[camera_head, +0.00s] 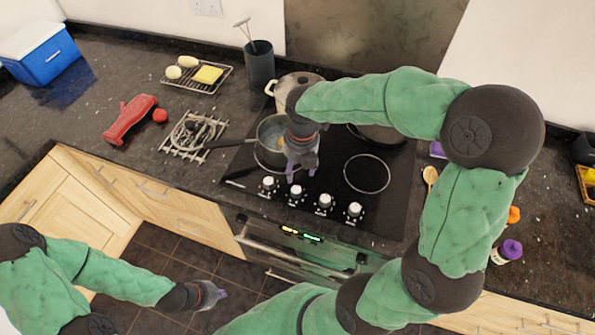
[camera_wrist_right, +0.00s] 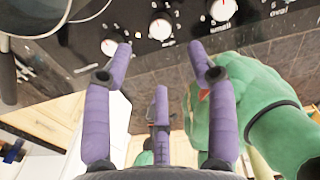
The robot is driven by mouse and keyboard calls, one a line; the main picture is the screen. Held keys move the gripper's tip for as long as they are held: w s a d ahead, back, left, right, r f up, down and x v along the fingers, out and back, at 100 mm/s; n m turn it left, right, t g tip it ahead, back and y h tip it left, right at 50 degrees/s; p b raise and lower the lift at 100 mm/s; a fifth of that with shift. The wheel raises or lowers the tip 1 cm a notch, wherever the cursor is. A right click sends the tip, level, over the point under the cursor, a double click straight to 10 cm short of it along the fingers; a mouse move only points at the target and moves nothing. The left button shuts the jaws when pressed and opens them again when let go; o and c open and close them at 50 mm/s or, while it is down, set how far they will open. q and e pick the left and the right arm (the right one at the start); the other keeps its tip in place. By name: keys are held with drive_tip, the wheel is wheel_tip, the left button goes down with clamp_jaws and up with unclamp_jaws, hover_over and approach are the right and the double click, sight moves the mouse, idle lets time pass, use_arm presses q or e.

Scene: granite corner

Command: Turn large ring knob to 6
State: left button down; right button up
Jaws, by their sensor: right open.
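A row of white-topped knobs runs along the front edge of the black hob (camera_head: 235,170): a leftmost knob (camera_head: 268,183), a second knob (camera_head: 296,193), a third knob (camera_head: 325,202) and a rightmost knob (camera_head: 354,210). I cannot read which is the large ring knob. My right gripper (camera_head: 297,172) is above the hob, fingers down, just behind the second knob. In the right wrist view my right gripper (camera_wrist_right: 160,62) is open and empty, its purple fingers apart; a knob (camera_wrist_right: 160,27) shows beyond them. My left gripper (camera_head: 212,294) hangs low at the left, away from the hob; its fingers are unclear.
A saucepan (camera_head: 271,150) sits beside my right gripper, its handle pointing left. A pale pot (camera_head: 294,82) stands behind it. An oven (camera_head: 300,248) lies below the counter edge.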

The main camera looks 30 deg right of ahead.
sight(297, 189)
drive_tip(key=f+b, duration=0.1)
drive_tip(key=f, duration=0.4)
drive_tip(key=f+b, duration=0.2)
drive_tip(key=f, duration=0.3)
drive_tip(key=shift+w+a+f, duration=0.15)
drive_tip(key=shift+a+f, duration=0.05)
drive_tip(key=shift+f, duration=0.1)
drive_tip(key=c, duration=1.1)
